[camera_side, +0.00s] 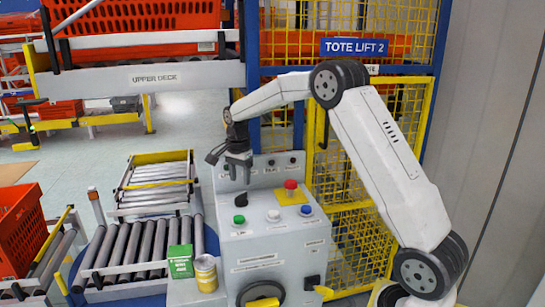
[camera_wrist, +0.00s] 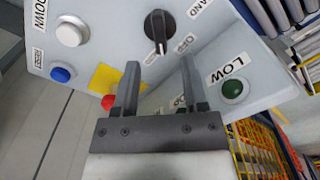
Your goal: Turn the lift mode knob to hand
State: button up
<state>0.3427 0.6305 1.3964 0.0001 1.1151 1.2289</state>
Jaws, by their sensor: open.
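The black lift mode knob (camera_side: 241,200) sits on the sloped top of the grey control box (camera_side: 268,245). In the wrist view the knob (camera_wrist: 157,30) lies beyond my fingertips, near the middle of the gap. Its pale mark points down the picture, toward a small label partly behind a finger. The OFF label (camera_wrist: 185,43) is right of the knob and the HAND label (camera_wrist: 203,8) is at the upper right. My gripper (camera_side: 239,180) is open and empty just above the knob, apart from it. It also shows in the wrist view (camera_wrist: 160,66).
A red button on a yellow plate (camera_side: 291,194), a white button (camera_side: 273,215), a blue button (camera_side: 305,210) and a green button (camera_side: 239,219) surround the knob. A yellow mesh fence (camera_side: 345,170) stands behind. Roller conveyors (camera_side: 135,245) lie left.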

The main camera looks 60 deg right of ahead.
aim_at(241, 194)
jog(key=shift+f, duration=3)
grip_shut()
